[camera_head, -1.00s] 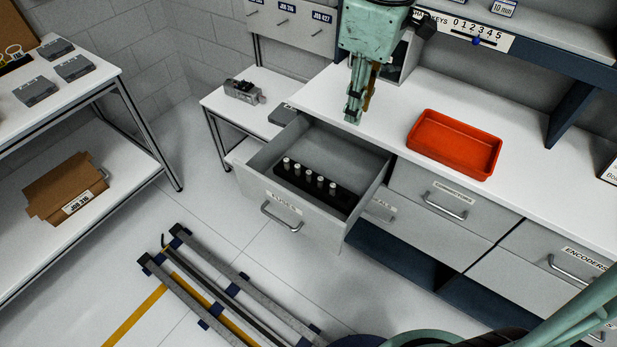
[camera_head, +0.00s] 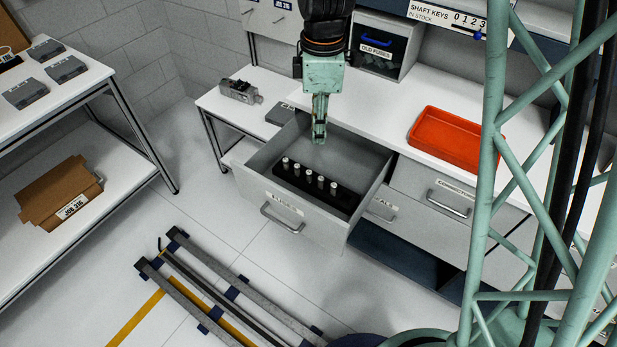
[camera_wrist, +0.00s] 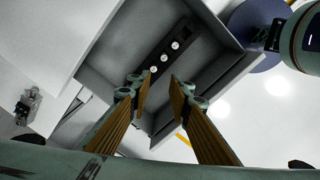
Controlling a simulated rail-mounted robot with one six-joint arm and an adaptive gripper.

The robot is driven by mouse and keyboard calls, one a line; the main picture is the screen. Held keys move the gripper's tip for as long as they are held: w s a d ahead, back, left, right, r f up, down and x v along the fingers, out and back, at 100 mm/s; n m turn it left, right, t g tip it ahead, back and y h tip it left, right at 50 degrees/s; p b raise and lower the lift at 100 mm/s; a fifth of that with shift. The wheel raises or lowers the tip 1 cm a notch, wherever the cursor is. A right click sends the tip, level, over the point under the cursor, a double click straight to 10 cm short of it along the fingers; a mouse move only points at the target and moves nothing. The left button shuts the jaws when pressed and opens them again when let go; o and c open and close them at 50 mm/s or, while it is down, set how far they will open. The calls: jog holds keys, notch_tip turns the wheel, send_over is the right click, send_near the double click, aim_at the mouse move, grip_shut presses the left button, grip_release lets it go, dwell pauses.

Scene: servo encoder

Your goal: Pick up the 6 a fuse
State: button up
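Several small fuses with pale tops (camera_head: 309,176) stand upright in a row in a black holder (camera_head: 344,201). The holder lies inside the open grey drawer labelled FUSES (camera_head: 285,203). Ratings on the fuses are too small to read. My gripper (camera_head: 319,138) points down above the back part of the drawer, apart from the fuses. In the wrist view my gripper (camera_wrist: 158,96) has its two fingers spread with nothing between them touching. There the fuse row (camera_wrist: 165,57) runs up and right beyond the fingertips, and part of it may be hidden by the left finger.
The drawer walls (camera_head: 382,180) surround the holder. A red tray (camera_head: 455,140) lies on the white counter to the right. An OLD FUSES bin (camera_head: 377,50) stands behind my gripper. A grey device (camera_head: 240,91) sits on the side table.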

jog(key=n, duration=0.2)
send_over(309, 172)
notch_tip(309, 172, down, 7)
jog(key=shift+a, duration=0.3)
jog(key=shift+f+b, duration=0.2)
jog(key=shift+b, duration=0.1)
jog(key=shift+f+b, duration=0.85)
jog(key=shift+f, duration=3.35)
jog(key=shift+d+f+b, duration=0.15)
jog(key=shift+f+b, duration=0.3)
jog(key=shift+f, duration=0.85)
jog(key=shift+d+f+b, duration=0.1)
jog(key=shift+f+b, duration=0.35)
jog(key=shift+f, duration=0.85)
jog(key=c, duration=0.6)
